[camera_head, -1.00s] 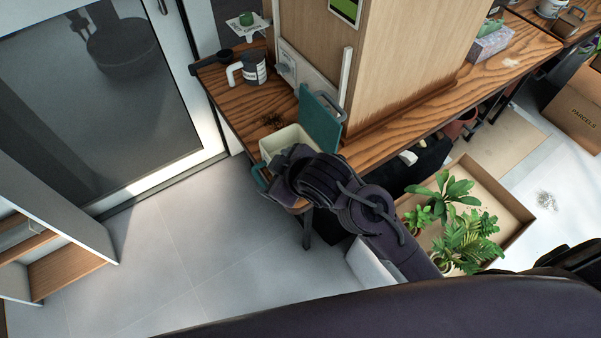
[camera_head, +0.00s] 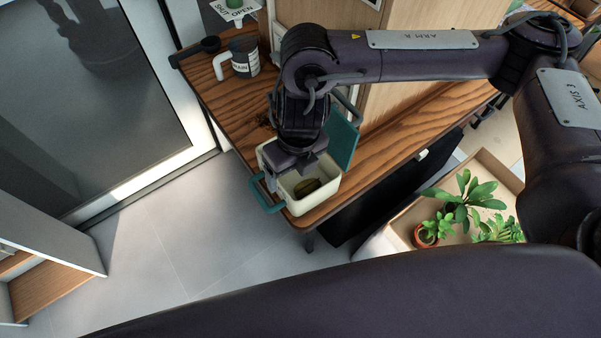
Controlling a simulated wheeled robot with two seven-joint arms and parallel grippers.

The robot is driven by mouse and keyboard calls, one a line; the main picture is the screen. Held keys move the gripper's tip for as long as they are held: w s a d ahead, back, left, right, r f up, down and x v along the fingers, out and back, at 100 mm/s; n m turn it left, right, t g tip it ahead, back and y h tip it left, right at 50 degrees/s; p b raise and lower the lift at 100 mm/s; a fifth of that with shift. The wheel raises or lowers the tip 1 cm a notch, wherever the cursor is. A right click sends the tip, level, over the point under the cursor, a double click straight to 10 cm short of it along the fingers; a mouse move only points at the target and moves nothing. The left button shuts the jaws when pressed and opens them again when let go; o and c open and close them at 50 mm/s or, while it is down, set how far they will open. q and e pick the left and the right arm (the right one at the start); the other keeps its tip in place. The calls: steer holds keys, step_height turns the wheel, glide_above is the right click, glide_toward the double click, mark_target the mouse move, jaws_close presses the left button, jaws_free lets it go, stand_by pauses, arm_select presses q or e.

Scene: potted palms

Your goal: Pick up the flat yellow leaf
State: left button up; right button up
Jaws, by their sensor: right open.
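A cream bin (camera_head: 322,199) with a teal handle and a raised teal lid (camera_head: 341,138) stands at the corner of the wooden bench. A small dark olive-yellow oval thing (camera_head: 306,188) lies inside it; it may be the flat yellow leaf, but its shape is too small to be sure. My right gripper (camera_head: 300,166) points down over the bin's opening, just behind the oval thing in the picture. It is open, with nothing seen between its fingers. My left gripper is out of view.
A wooden panel rises behind my right arm. A tray of potted plants (camera_head: 400,215) is at right. The floor at left is clear.

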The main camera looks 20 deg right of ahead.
mark_target(307, 185)
steer(key=d, duration=0.1)
steer(key=w+d+b, duration=0.1)
steer(key=d+h, duration=0.1)
steer(key=shift+w+d+f, duration=0.2)
steer(key=shift+w+f, duration=0.05)
steer(key=shift+f, duration=0.15)
steer(key=shift+d+f+b, duration=0.2)
steer(key=shift+f+b, duration=0.05)
steer(key=shift+b, duration=0.2)
steer(key=shift+s+f, duration=0.2)
step_height(307, 185, down, 2)
steer(key=shift+s+f+b, duration=0.15)
steer(key=shift+f+b, duration=0.1)
steer(key=shift+b, duration=0.1)
step_height(307, 185, down, 4)
steer(key=shift+r+b, duration=0.1)
steer(key=shift+b, duration=0.35)
steer(key=shift+f, duration=0.55)
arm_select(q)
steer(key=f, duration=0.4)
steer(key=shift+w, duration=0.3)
arm_select(e)
steer(key=shift+a, duration=0.1)
steer(key=shift+c, duration=0.5)
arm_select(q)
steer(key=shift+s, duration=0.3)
arm_select(e)
steer(key=c, duration=0.6)
